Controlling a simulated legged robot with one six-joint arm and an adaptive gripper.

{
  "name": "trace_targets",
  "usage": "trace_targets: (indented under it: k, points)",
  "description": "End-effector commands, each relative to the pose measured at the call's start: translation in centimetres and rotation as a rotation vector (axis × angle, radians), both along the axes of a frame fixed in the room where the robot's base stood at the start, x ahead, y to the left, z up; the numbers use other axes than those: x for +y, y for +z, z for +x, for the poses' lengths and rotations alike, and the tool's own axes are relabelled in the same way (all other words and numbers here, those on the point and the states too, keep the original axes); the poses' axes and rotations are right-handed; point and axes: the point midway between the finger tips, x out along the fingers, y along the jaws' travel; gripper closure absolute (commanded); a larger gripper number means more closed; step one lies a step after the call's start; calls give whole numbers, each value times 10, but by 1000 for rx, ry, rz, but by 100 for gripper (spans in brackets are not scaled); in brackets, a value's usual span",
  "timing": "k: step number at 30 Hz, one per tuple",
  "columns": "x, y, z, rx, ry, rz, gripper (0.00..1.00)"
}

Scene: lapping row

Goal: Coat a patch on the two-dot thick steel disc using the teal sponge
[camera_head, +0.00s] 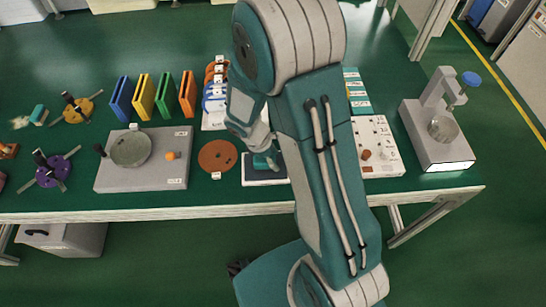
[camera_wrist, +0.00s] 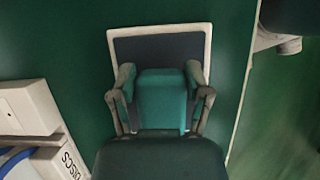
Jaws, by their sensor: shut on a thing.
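My gripper (camera_wrist: 160,76) is shut on the teal sponge (camera_wrist: 162,104), with one finger on each side of it. The sponge is over a dark pad in a white-rimmed tray (camera_wrist: 203,33); I cannot tell whether it touches the pad. In the head view the sponge (camera_head: 264,162) shows beside my arm, over the same tray (camera_head: 263,183). A grey round piece (camera_head: 130,149) sits on a flat grey machine to the left. I cannot make out which piece is the two-dot thick steel disc, as dot marks are too small to read.
A brown disc (camera_head: 217,156) with dark marks lies just left of the tray. Upright coloured plates (camera_head: 152,96) and a disc rack (camera_head: 215,122) stand behind. A white panel with knobs (camera_head: 376,145) and a grey stand (camera_head: 437,145) are right. My arm hides the middle.

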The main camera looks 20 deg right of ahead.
Motion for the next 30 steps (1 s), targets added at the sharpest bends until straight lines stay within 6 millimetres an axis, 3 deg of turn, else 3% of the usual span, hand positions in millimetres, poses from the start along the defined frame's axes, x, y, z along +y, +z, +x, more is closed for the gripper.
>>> trace_targets:
  k: [30]
  points:
    - [1,-7,0,0,0,-2,75]
